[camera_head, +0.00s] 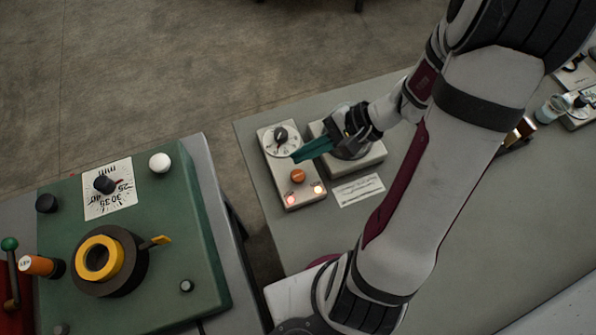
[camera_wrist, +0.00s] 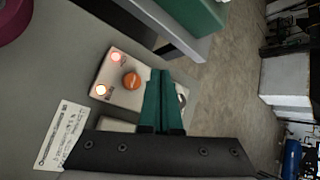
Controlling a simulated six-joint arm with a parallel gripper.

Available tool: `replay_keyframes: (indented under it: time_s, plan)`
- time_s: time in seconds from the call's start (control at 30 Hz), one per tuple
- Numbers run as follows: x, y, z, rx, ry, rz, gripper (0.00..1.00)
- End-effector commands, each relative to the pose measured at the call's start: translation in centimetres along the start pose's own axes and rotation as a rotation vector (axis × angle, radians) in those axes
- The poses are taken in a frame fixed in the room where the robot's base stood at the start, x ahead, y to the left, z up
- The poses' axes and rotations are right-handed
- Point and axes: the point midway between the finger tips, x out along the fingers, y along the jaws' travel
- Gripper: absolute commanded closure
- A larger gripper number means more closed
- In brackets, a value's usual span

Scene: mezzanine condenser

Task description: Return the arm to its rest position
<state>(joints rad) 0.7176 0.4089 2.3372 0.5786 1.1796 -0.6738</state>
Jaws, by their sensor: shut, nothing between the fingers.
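My gripper (camera_head: 300,155) is at the end of my grey and dark red arm, with teal fingers pressed together and nothing between them. In the head view it is over the control box (camera_head: 306,194), close to the dial (camera_head: 281,140). In the wrist view my gripper (camera_wrist: 160,75) points across the same box (camera_wrist: 118,65) and partly hides the dial. The box has an orange knob (camera_head: 298,176) and two lit lamps (camera_head: 290,199). I cannot tell whether the fingertips touch the box.
A grey unit (camera_head: 370,160) and a printed card (camera_head: 359,190) lie beside the control box on the grey table (camera_head: 440,240). A green panel (camera_head: 165,280) with a dial plate and a yellow ring stands at left. A gap separates the two tables. Small items sit at far right.

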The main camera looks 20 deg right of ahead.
Motion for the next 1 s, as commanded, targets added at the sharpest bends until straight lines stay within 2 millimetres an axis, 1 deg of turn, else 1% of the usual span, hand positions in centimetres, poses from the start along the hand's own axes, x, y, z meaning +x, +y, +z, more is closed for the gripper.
replay_keyframes:
  time_s: [0.4,0.47,0.53,0.57,0.6,0.67,0.7,0.73,0.8,0.83,0.9,1.0]
  plan:
    - [0.0,0.0,0.0,-0.001,0.0,0.001,1.0]
    - [-0.1,-0.2,0.8,-0.023,-0.004,0.023,1.0]
    - [-0.3,-0.8,3.6,-0.098,-0.015,0.102,1.0]
    - [-0.5,-0.9,5.3,-0.142,-0.017,0.154,1.0]
    - [-0.8,-0.8,7.9,-0.211,-0.015,0.234,1.0]
    - [-1.5,0.1,11.3,-0.309,0.009,0.354,1.0]
    - [-2.1,0.9,13.0,-0.369,0.038,0.424,1.0]
    - [-2.6,1.5,14.1,-0.409,0.063,0.47,1.0]
    - [-3.7,2.9,15.6,-0.487,0.13,0.548,1.0]
    - [-4.1,3.3,16.0,-0.514,0.158,0.571,1.0]
    - [-4.9,4.1,16.5,-0.555,0.209,0.605,1.0]
    - [-5.4,4.6,16.6,-0.575,0.244,0.623,1.0]
